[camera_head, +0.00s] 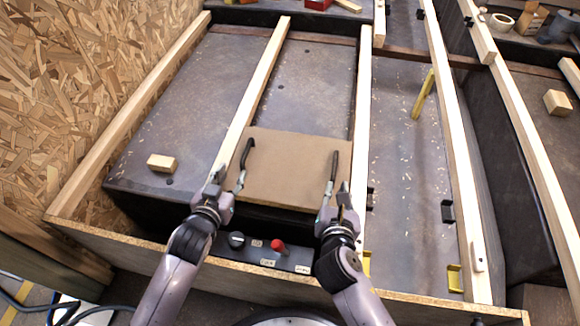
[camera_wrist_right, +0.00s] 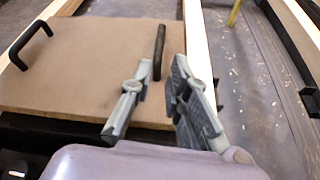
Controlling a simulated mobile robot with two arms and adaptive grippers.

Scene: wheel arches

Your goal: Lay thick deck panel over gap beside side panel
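The thick deck panel (camera_head: 290,168) is a flat brown board with two black bar handles. It lies across the strip between two pale wooden beams, above the dark opening (camera_head: 275,217) at the front. My left gripper (camera_head: 229,176) is open beside the lower end of the left handle (camera_head: 246,157). My right gripper (camera_head: 335,196) is open near the lower end of the right handle (camera_head: 333,168). In the right wrist view, its two fingers (camera_wrist_right: 161,72) are apart, with the right handle (camera_wrist_right: 159,48) beyond and between them. A tall chipboard side panel (camera_head: 75,80) stands at the left.
A small wood block (camera_head: 161,163) lies on the left dark surface, and another (camera_head: 557,102) at the far right. A control strip with a red knob (camera_head: 277,246) is below the panel. A yellow tool (camera_head: 423,94) stands at right among wood chips.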

